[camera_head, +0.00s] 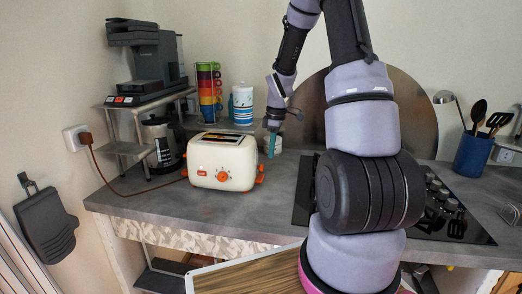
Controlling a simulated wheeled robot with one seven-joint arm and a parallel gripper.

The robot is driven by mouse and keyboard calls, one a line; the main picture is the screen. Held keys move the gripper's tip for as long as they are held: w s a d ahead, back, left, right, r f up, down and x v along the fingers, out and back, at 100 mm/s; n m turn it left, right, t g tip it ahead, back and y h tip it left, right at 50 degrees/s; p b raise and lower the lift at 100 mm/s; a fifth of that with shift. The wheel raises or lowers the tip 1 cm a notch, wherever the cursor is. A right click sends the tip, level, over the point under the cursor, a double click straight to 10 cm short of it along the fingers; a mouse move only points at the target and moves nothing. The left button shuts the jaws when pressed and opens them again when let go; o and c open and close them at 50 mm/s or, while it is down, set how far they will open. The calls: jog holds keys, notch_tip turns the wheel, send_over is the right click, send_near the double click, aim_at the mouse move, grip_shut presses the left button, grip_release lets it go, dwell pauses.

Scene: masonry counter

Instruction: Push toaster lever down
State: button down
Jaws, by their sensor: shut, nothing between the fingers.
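A cream toaster (222,165) stands upright on the grey counter (150,207), left of the middle. It has an orange dial and button on its front face. An orange lever (260,179) sticks out at its right end, and another orange part shows at its left end. Toast or dark slots show at the top. My gripper (271,155) points down just right of the toaster, with its teal fingertips shut and empty. It is above the level of the right lever and looks apart from it.
A coffee machine (142,62) stands on a metal rack at the left, with stacked coloured cups (209,90) beside it. A striped canister (243,103) is behind the toaster. A hob (455,225) and blue utensil pot (472,155) are right. Counter left of the toaster is mostly free.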

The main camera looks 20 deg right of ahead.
notch_tip(320, 180, up, 9)
jog(key=shift+s+d, duration=0.25)
jog(key=shift+d, duration=0.15)
